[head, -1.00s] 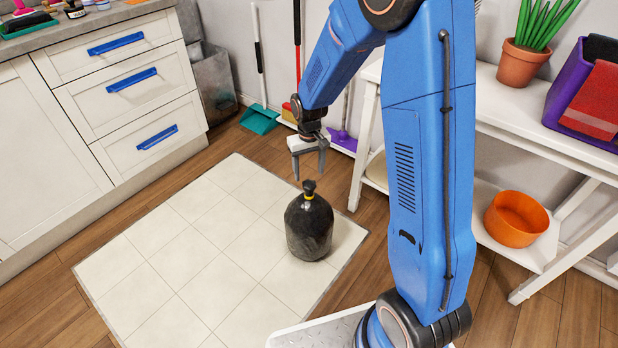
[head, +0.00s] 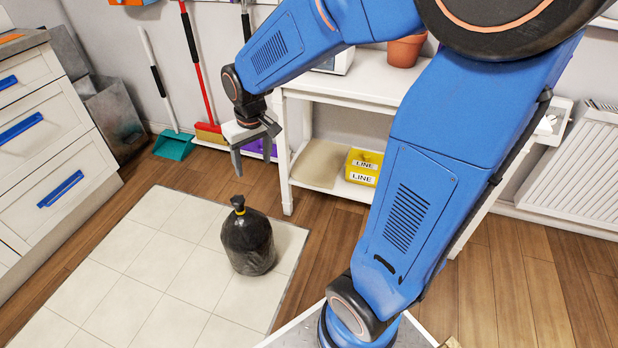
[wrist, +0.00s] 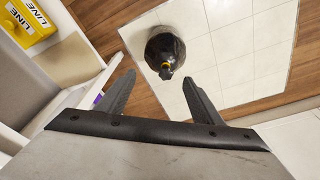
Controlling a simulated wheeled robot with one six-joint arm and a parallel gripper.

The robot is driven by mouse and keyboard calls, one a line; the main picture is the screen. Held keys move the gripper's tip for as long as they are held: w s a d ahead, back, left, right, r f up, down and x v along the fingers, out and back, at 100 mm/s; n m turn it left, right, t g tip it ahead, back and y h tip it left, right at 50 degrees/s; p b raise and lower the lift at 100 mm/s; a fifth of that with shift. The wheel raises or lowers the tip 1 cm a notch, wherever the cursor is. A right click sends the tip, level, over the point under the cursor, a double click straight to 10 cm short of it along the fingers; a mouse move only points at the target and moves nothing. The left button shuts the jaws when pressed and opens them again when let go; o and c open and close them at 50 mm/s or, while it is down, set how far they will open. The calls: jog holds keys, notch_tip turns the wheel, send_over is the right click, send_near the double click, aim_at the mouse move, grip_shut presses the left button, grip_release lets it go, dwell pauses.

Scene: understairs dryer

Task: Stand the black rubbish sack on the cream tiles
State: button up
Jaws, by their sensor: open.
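The black rubbish sack (head: 248,244), with a yellow tie at its neck, stands upright on the cream tiles (head: 150,262), near their right side. My gripper (head: 254,158) is open and empty, above the sack and apart from it. In the wrist view the sack (wrist: 163,50) shows beyond the two spread fingers of my gripper (wrist: 160,95), with the cream tiles (wrist: 240,55) around it. Nothing touches the sack but the tiles.
A white shelf bench (head: 345,88) stands behind, with a yellow box (head: 363,167) marked LINE on its lower shelf. White drawers (head: 60,140) are at left. A broom (head: 208,130) and a teal dustpan (head: 174,145) lean at the wall. A radiator (head: 575,165) is at right.

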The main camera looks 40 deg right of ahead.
jog(key=s+d+r+t, duration=0.1)
jog(key=s+r, duration=0.3)
jog(key=s, duration=0.6)
jog(key=s+d+r+t, duration=0.1)
jog(key=s+r, duration=0.3)
jog(key=s, duration=0.7)
jog(key=shift+s+d+r+m+t, duration=0.3)
jog(key=shift+d+m+t, duration=0.1)
jog(key=shift+d, duration=0.4)
